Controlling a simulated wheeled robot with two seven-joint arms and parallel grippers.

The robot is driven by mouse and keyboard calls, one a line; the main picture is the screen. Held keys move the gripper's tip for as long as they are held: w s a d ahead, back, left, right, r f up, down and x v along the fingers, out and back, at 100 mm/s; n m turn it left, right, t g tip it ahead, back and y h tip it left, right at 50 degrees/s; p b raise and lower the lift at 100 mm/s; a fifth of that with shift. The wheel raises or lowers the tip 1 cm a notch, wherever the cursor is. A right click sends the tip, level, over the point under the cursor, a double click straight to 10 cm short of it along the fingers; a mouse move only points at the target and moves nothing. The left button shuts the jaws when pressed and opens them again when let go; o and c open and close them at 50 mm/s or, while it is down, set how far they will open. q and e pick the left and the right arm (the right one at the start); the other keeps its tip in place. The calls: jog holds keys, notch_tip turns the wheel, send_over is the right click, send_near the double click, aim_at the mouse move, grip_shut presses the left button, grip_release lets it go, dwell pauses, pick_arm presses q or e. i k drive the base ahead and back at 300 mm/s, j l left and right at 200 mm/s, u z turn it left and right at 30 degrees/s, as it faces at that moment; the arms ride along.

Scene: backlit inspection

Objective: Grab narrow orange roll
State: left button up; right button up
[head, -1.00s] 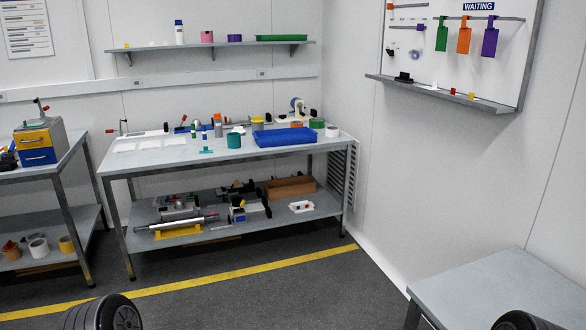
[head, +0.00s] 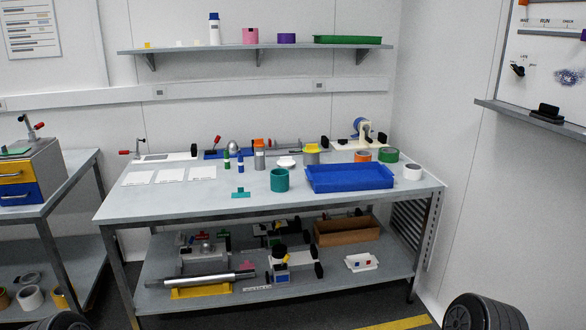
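An orange roll (head: 362,156) lies on the long grey workbench, near its right back. It sits behind the blue tray (head: 350,178) and beside a green roll (head: 386,155). It looks narrow, but at this distance I cannot measure its width. A white roll (head: 412,172) stands to the right of the tray. Neither of my grippers is in view; only dark rounded parts of mine show at the bottom left and bottom right.
The workbench (head: 130,205) also bears a teal cup (head: 280,180), bottles and clamps. A wall shelf (head: 300,47) hangs above. Its lower shelf holds a brown box (head: 343,231) and tools. Another table (head: 60,185) stands left. The bench's front edge is mostly clear.

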aim_at(363, 158)
jog(key=i+l+z, duration=0.2)
jog(key=i+z, duration=0.2)
jog(key=i, duration=0.25)
jog(key=i+z, duration=0.45)
jog(key=i, duration=0.2)
jog(key=i+j+z, duration=0.4)
jog(key=i, duration=0.25)
jog(key=i+l+z, duration=0.1)
jog(key=z, duration=0.35)
